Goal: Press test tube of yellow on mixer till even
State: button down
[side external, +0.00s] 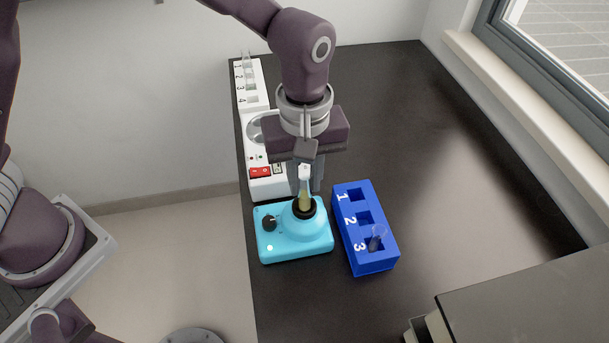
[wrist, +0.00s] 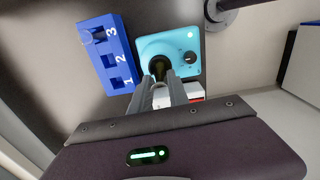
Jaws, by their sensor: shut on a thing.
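A test tube of yellow liquid (side external: 305,198) stands nearly upright with its lower end at the black cup of the mixer. The mixer (side external: 266,243) is a light blue box with a black knob and a lit white light; it also shows in the wrist view (wrist: 184,43). My gripper (side external: 305,178) is directly above the mixer, pointing down, shut on the upper part of the tube. In the wrist view its fingers (wrist: 168,88) reach to the mixer's black cup, and they hide most of the tube.
A blue rack (side external: 376,259) numbered 1 to 3 stands right of the mixer, with a clear tube (side external: 377,238) in slot 3. A white device (side external: 262,187) with a red switch and a numbered rack stands behind the mixer. The dark table (side external: 460,170) is clear to the right.

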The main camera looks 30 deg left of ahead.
jog(key=shift+r, duration=3.05)
